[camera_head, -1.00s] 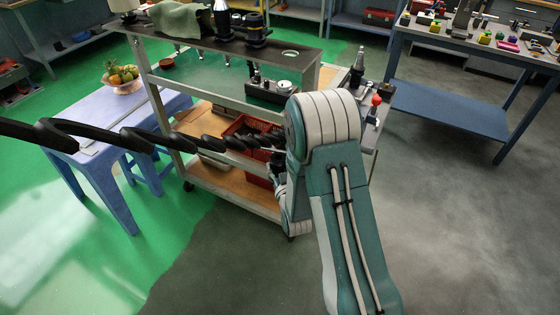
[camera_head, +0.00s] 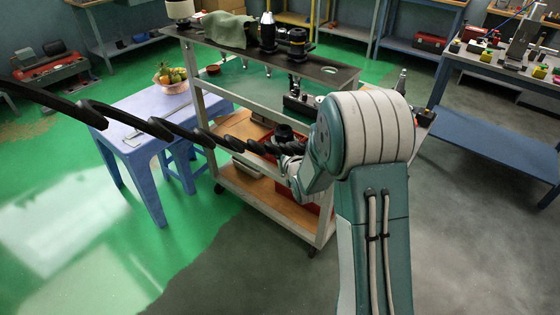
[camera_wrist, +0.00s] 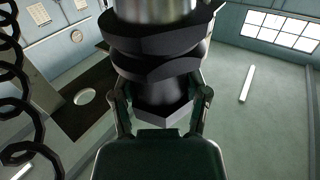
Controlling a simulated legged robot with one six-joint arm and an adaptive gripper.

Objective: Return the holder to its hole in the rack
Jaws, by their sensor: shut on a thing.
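My gripper (camera_wrist: 161,102) is shut on a dark tool holder (camera_wrist: 160,45) with a grooved flange and a silver upper part. The fingers are on either side of its narrower section. In the head view my arm hides most of the gripper; a black piece, probably the held holder (camera_head: 284,132), shows beside the cart, below the rack top. The rack (camera_head: 312,66) is the dark top board of the cart, with an empty round hole (camera_head: 328,70) near its right end. The wrist view shows a dark board with a pale hole (camera_wrist: 85,97) at left, apart from the holder.
Two black holders (camera_head: 298,42) (camera_head: 267,32), a green cloth (camera_head: 228,30) and a pale holder (camera_head: 180,10) are on the rack. A dark device (camera_head: 300,100) stands on the shelf below. A blue table (camera_head: 150,108) is left, a workbench (camera_head: 490,68) right. Open floor lies in front.

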